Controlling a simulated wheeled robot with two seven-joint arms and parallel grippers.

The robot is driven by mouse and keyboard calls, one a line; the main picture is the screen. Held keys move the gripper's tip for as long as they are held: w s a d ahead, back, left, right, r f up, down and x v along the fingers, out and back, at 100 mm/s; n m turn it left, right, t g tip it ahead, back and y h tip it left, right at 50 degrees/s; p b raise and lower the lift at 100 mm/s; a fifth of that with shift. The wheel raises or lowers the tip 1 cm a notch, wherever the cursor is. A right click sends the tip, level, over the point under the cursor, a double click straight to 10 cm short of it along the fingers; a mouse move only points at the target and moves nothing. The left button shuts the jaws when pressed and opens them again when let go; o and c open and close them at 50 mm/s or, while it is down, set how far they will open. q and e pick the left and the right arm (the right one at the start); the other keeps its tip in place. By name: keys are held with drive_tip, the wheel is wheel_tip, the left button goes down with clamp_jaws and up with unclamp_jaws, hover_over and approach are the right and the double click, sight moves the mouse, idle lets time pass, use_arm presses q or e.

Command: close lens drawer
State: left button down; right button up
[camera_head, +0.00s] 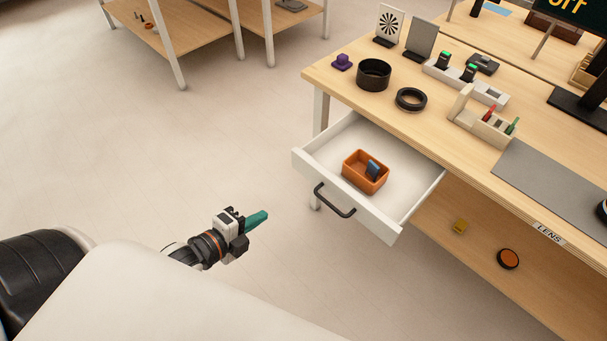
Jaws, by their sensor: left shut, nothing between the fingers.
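The white lens drawer (410,216) is pulled open from the left part of the wooden table. Its front faces the lower left and has a black bar handle (334,201). Inside the drawer lies an orange box (352,176) with a dark blue item (373,170) in it. My left gripper (262,217) is shut and empty, with teal fingertips pointing right. It is in the free space left of the drawer front, apart from the handle. My right gripper is not in view.
The wooden tabletop (440,120) bears a black cylinder (374,74), a black ring (411,99), a purple piece (342,62) and a grey mat (555,185). The floor left of the drawer is clear.

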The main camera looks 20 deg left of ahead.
use_arm(q)
wheel_tip(320, 180, up, 4)
drive_tip(key=d+m+h, duration=0.1)
drive_tip(key=d+m, duration=0.1)
approach(316, 178)
drive_tip(key=shift+t, duration=0.4)
drive_tip(key=x, duration=0.6)
drive_tip(key=shift+s+f, duration=0.2)
drive_tip(key=shift+f, duration=0.2)
drive_tip(key=shift+w+d, duration=0.1)
drive_tip(key=shift+w, duration=0.25)
drive_tip(key=shift+w, duration=0.1)
